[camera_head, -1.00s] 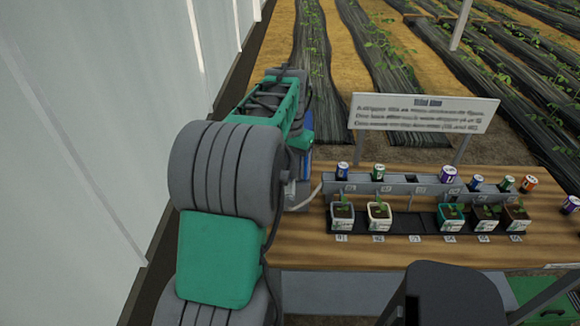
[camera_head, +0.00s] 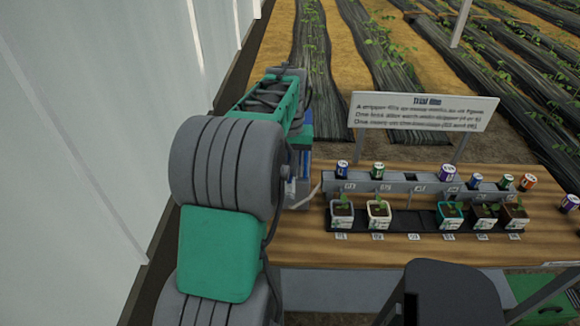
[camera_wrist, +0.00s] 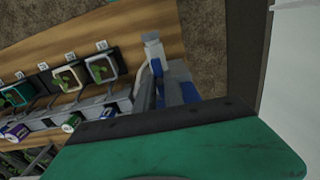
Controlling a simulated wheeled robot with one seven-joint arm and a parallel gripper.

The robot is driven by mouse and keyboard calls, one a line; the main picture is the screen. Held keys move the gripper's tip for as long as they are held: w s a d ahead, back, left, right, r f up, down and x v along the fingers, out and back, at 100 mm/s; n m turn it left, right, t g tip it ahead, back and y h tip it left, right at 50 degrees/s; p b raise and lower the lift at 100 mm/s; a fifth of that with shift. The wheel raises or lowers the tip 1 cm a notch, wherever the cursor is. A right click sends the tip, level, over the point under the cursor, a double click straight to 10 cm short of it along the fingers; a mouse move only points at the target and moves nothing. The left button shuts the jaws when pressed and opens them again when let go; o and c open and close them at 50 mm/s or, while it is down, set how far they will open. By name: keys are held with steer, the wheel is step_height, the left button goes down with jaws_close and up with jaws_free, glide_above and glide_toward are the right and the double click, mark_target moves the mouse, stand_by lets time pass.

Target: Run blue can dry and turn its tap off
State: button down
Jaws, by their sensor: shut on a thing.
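A blue upright shape (camera_head: 307,125) shows in the head view at the left end of the table, mostly hidden behind my arm; I cannot make out whether it is the blue can. Blue and grey parts also show in the wrist view (camera_wrist: 188,92). A small grey fitting, seemingly the tap (camera_head: 290,188), sits below it, beside a white hose. In the wrist view a grey piece (camera_wrist: 152,42) stands at the end of the blue parts. My gripper (camera_wrist: 158,85) is shut at this fitting, and its exact contact is hidden. The tap's setting cannot be read.
A grey rail (camera_head: 400,187) with several small cans runs along the wooden table (camera_head: 300,240). Potted seedlings stand in a black tray (camera_head: 408,222) before it. A sign (camera_head: 425,112) stands behind. A pale wall (camera_head: 90,130) is close on the left.

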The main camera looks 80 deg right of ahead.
mark_target(289, 172)
steer(key=c, duration=1.4)
jaws_free()
steer(key=shift+c, duration=0.2)
step_height(289, 172, up, 8)
steer(key=shift+f+b, duration=0.1)
steer(key=shift+b, duration=0.2)
steer(key=shift+w, duration=0.1)
